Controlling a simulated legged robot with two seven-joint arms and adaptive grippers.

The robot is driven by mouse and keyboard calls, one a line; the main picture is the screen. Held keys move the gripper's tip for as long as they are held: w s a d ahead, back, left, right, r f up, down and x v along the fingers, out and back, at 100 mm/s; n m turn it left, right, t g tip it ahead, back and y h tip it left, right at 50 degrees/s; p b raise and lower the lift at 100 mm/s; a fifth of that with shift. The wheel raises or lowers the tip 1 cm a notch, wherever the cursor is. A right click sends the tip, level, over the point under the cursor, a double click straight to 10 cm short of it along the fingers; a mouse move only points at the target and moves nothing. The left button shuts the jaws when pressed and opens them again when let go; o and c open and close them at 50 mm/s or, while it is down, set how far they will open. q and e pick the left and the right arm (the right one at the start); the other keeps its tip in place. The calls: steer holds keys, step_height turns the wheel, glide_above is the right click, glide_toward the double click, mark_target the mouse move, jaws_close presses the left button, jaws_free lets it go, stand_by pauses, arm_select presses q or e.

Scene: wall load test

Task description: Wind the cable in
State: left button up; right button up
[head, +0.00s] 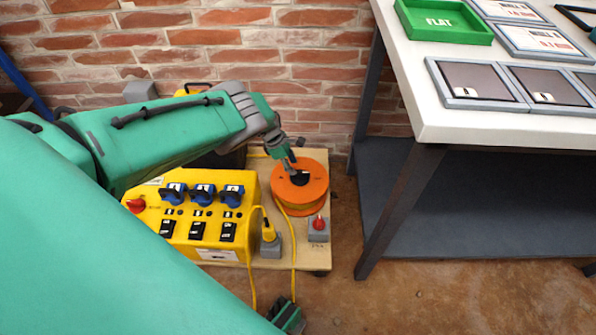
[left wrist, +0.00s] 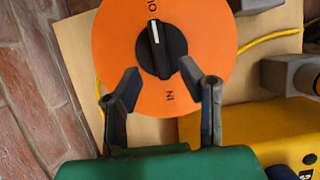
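An orange cable reel (head: 313,201) lies on a wooden board, its round face up. The left wrist view shows its face (left wrist: 115,40) with a black knob (left wrist: 161,60), a white pointer line and the letters IN. Yellow cable (head: 293,252) runs from the reel toward the floor. My left gripper (head: 290,165) is over the reel; its fingers (left wrist: 160,80) are apart and empty, close to the knob. I cannot tell whether they touch it. A dark and green part of mine at the bottom edge looks like my right gripper (head: 288,318); its fingers are unclear.
A yellow power box (head: 190,238) with blue sockets and black switches stands left of the reel. A grey box with a red knob (head: 319,224) sits in front. The brick wall (head: 300,60) is behind. A white-topped table (head: 470,125) stands at right, its leg near the board.

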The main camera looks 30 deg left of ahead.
mark_target(298, 172)
arm_select(q)
steer(key=b+x, duration=0.3)
steer(key=x, duration=0.2)
steer(key=shift+r, duration=0.1)
jaws_close()
